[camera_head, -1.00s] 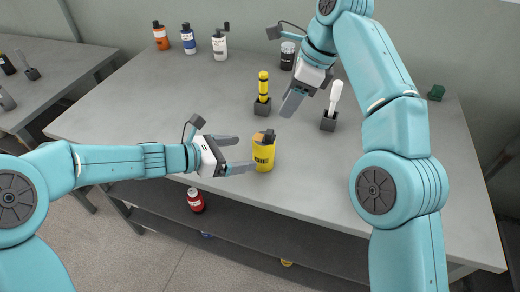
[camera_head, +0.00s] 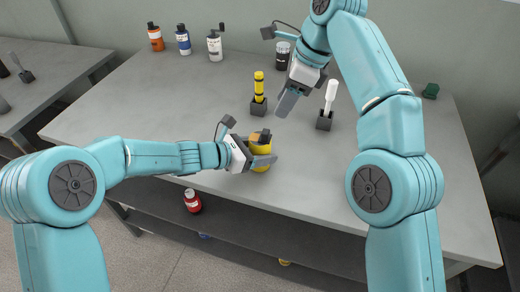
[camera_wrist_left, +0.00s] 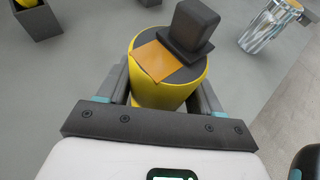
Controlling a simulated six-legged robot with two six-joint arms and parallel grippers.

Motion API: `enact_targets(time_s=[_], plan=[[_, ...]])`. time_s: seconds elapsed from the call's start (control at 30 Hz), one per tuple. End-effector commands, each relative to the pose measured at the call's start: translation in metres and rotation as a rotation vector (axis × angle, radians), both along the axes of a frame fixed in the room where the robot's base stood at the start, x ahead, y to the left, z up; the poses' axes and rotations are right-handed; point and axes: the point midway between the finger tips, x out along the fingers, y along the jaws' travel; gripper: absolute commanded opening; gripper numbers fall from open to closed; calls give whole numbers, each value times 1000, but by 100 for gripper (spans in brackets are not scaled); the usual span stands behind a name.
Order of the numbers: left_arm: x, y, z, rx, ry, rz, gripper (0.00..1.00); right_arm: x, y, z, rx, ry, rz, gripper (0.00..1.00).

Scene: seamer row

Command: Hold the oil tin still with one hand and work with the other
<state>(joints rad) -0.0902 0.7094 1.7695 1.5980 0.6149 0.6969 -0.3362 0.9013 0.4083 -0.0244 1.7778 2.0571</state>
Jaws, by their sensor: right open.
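The oil tin (camera_head: 262,150) is yellow with a dark top, an orange patch and a dark cap. It stands upright near the table's front edge. In the left wrist view the tin (camera_wrist_left: 165,90) sits between the fingers. My left gripper (camera_head: 264,151) has one finger on each side of it; whether they press on it I cannot tell. My right gripper (camera_head: 287,103) is open and empty above the table, up and right of the tin. A yellow tube (camera_head: 259,87) stands in a dark holder (camera_head: 258,107). A white-handled tool (camera_head: 330,94) stands in another dark holder (camera_head: 324,122).
Orange (camera_head: 155,38), blue (camera_head: 183,40) and white (camera_head: 214,46) bottles stand at the back left, a dark jar (camera_head: 282,55) at the back. A shiny cylinder (camera_wrist_left: 270,28) shows in the wrist view. A red bottle (camera_head: 192,201) is on the lower shelf. The table's left part is clear.

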Motion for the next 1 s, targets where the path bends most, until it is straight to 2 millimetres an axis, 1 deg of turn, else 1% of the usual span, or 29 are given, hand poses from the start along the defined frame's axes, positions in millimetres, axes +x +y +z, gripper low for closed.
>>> enact_targets(time_s=[0.03,0.07,0.1,0.17,0.2,0.27,0.3,0.37,0.4,0.47,0.5,0.57,0.67,0.77,0.87,0.97,1.0], plan=[[0,0,0,-1,0,0,30,0,0,0,0,0,0,43],[0,0,0,-1,0,0,30,0,0,0,0,0,0,39],[0,0,0,-1,0,0,30,0,0,0,0,-1,2,26],[0,0,0,-1,0,0,30,0,0,0,-1,-5,15,7],[0,0,0,-1,0,0,30,1,0,0,-1,-18,36,0],[0,0,0,-1,0,0,30,4,3,2,10,-51,88,0],[0,0,0,-1,0,0,30,5,10,2,34,-79,142,0],[0,0,0,-1,0,0,30,4,28,-7,93,-96,259,0],[0,0,0,-1,0,0,30,-1,45,-15,150,-103,349,0],[0,0,1,-1,0,0,30,-9,60,-22,244,-111,447,0],[0,0,1,-1,0,0,30,-13,65,-26,308,-117,489,0],[0,0,1,-1,0,0,30,-17,65,-33,406,-125,523,0],[0,0,1,-1,0,0,30,-23,54,-42,564,-144,513,0],[0,0,1,-1,0,0,30,-26,29,-50,704,-165,429,0],[0,0,0,-1,0,0,30,-29,-5,-59,814,-178,289,0],[0,0,1,-1,0,0,30,-35,-47,-66,888,-169,118,0],[0,0,1,-1,0,0,30,-39,-64,-69,908,-159,54,0]])
